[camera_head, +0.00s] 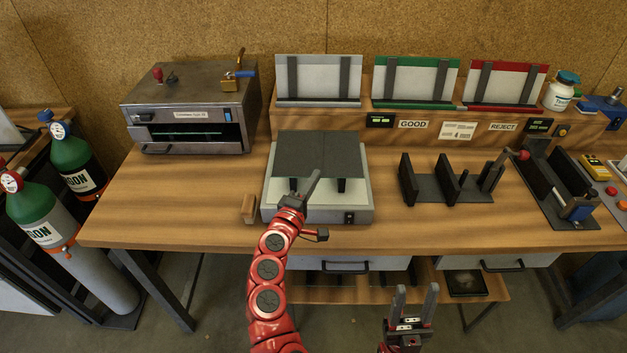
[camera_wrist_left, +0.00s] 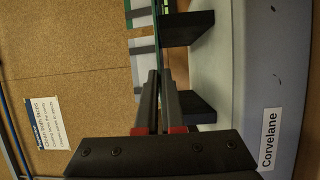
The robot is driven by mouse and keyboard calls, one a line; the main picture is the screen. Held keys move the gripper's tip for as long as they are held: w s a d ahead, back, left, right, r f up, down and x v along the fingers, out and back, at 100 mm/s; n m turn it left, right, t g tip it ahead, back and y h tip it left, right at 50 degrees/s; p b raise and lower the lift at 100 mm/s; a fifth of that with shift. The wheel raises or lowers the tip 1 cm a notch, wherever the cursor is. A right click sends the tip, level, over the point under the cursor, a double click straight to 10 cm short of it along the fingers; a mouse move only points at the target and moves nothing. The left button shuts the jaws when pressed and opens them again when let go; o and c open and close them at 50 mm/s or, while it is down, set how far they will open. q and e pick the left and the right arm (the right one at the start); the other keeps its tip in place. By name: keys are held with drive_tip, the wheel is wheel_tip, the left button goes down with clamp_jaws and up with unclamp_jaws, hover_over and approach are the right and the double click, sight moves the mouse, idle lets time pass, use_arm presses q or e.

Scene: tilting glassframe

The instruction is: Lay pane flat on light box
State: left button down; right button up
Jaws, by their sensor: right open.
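The light box (camera_head: 317,213) is a pale grey box with a white top, near the middle of the bench. My right gripper (camera_head: 416,292) is open and empty, in front of the bench.
An oven-like machine (camera_head: 190,115) is at left. A black slotted holder (camera_head: 450,188) stands right of the light box. A wooden block (camera_head: 249,208) lies beside its left edge.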

use_arm(q)
drive_tip(key=c, duration=1)
unclamp_jaws()
drive_tip(key=shift+o, duration=0.2)
drive_tip(key=shift+s, duration=0.1)
drive_tip(key=v, duration=1.7)
drive_tip(key=shift+s, duration=0.1)
